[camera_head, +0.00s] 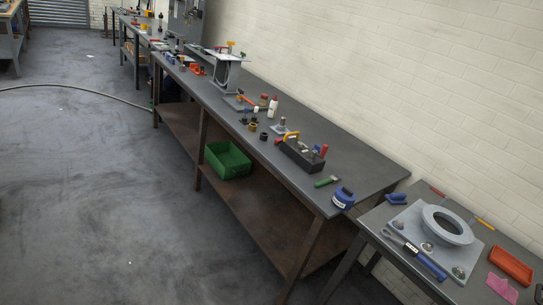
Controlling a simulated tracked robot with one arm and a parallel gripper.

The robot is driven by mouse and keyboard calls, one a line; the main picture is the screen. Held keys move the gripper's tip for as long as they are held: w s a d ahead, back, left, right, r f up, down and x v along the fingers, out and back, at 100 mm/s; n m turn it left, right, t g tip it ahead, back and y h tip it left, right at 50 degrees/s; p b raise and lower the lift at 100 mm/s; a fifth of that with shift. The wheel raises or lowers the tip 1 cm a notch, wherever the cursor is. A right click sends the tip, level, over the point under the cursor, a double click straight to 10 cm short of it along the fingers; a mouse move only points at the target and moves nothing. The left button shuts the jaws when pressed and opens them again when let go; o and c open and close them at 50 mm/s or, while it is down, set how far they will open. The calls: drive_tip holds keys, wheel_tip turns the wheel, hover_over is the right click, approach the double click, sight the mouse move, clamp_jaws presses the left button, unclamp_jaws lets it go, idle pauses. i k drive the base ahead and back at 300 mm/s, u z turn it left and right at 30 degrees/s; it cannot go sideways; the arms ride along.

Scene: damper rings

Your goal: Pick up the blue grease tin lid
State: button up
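A blue tin (343,199) with a white label stands upright near the right front corner of the long grey workbench (365,178). Its top looks dark blue, and I cannot tell at this distance whether that is a separate lid. A smaller blue item (397,199) lies at the left of the second table (480,225); its kind is too small to tell. My gripper is not in view.
A green-handled tool (326,182) and a dark tool box (302,154) lie left of the tin. A grey plate with a ring (447,225) and a red tray (510,264) are on the second table. A green crate (228,160) sits on the lower shelf. The left floor is mostly open, crossed by a hose (75,87).

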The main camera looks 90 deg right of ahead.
sight(345, 193)
drive_tip(key=k, duration=2.2)
drive_tip(key=z, duration=1.45)
drive_tip(key=i, duration=1.7)
